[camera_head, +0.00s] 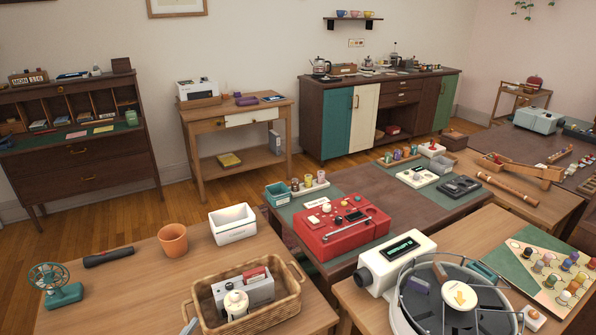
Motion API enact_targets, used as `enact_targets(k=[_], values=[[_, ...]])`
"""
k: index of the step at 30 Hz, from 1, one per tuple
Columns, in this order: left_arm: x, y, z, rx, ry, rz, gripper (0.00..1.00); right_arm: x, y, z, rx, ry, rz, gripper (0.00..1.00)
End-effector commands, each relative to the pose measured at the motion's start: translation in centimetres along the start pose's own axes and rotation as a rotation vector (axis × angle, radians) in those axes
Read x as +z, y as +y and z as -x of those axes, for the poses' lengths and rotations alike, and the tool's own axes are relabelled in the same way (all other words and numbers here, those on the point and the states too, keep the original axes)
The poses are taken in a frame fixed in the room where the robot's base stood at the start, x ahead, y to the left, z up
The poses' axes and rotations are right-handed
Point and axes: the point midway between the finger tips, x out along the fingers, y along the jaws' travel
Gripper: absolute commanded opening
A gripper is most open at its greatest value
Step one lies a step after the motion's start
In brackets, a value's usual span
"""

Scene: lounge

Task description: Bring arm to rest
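Neither of my grippers can be made out in the head view, and no arm shows clearly. A small pale grey piece (188,327) pokes in at the bottom edge beside the wicker basket; I cannot tell what it belongs to. The task names no object.
The near left table (130,285) holds a teal fan (57,287), a dark flashlight (108,257), an orange pot (173,241), a white bin (233,224) and a wicker basket (287,307). A red case (343,233) and a round grey tray (405,320) stand to the right.

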Motion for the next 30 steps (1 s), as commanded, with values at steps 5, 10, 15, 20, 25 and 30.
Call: enact_targets(k=[5, 10, 15, 20, 25, 30], values=[[-0.6, -2.6, 2.1, -0.185, 0.076, -0.517, 0.75, 0.0, 0.0, 0.0, 0.000, 0.000, 0.000, 0.36], [-2.8, -4.3, 5.4, -0.439, 0.164, -1.117, 0.75, 0.0, 0.1, 0.0, 0.001, 0.000, 0.000, 0.36], [-5.5, -3.8, 9.9, -0.749, 0.250, -1.655, 0.75, 0.0, 0.1, 0.0, 0.001, 0.000, 0.001, 0.36], [-7.2, -1.9, 14.5, -1.077, 0.316, -2.032, 0.75, 0.0, 0.1, 0.0, 0.002, 0.001, 0.001, 0.36], [-7.8, 0.2, 18.6, -1.388, 0.358, -2.255, 0.75, 0.0, 0.1, 0.0, 0.002, 0.001, 0.001, 0.36], [-7.5, 2.3, 22.3, -1.688, 0.383, -2.372, 0.75, 0.0, 0.1, 0.0, 0.002, 0.001, 0.001, 0.36]])
